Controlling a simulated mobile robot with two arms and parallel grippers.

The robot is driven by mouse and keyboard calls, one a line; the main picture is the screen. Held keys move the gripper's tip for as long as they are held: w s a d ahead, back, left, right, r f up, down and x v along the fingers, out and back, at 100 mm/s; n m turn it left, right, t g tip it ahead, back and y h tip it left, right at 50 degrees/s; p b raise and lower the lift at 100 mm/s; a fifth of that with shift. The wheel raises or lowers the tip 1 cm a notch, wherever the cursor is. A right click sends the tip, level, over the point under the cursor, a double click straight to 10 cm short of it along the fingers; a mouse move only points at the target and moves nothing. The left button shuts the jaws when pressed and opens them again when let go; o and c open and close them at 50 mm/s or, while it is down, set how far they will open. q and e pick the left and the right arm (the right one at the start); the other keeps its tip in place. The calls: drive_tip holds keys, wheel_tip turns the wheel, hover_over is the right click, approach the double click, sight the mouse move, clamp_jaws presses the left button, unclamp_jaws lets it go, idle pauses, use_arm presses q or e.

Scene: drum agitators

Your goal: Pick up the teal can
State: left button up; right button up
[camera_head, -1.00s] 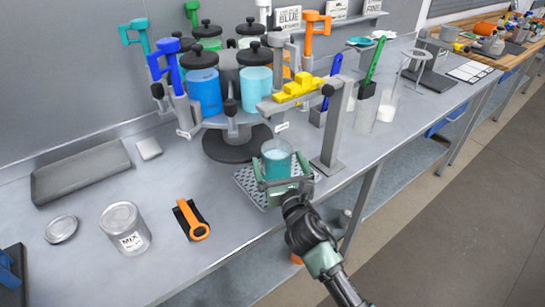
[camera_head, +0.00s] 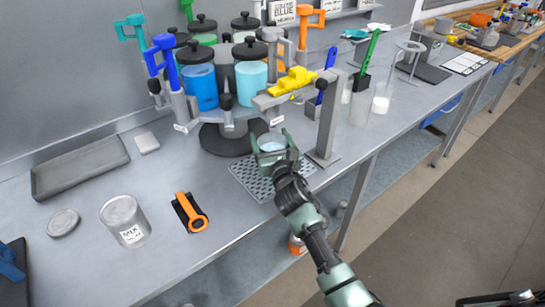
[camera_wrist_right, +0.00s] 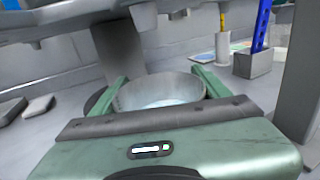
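The teal can (camera_head: 273,146) is at the perforated tray (camera_head: 244,177), below the drum rack. Only its pale blue top and rim show between my right gripper's fingers; its lower part is hidden, so I cannot tell whether it touches the tray. In the right wrist view the can (camera_wrist_right: 160,92) appears as a grey rim with pale blue inside. My right gripper (camera_head: 270,143) has its green fingers on either side of the can, close to its rim. I cannot tell whether they press on it.
The grey stand with a yellow part (camera_head: 293,82) rises just right of the can. The drum rack's dark base (camera_head: 222,140) is close behind. A MIX can (camera_head: 125,220) and an orange-handled tool (camera_head: 190,212) are to the left.

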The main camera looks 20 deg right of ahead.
drive_tip(key=c, duration=1)
use_arm(q)
drive_tip(key=shift+s, duration=0.35)
use_arm(e)
drive_tip(key=shift+c, duration=0.3)
use_arm(q)
drive_tip(key=shift+a, duration=0.1)
use_arm(e)
drive_tip(key=shift+r, duration=0.15)
use_arm(q)
drive_tip(key=shift+f+b, duration=0.85)
drive_tip(key=shift+f, duration=0.05)
use_arm(e)
drive_tip(key=s+r, duration=0.3)
drive_tip(key=s, duration=1.4)
drive_tip(key=shift+s+a+r, duration=0.15)
drive_tip(key=shift+s+a, duration=0.2)
drive_tip(key=shift+a, duration=0.1)
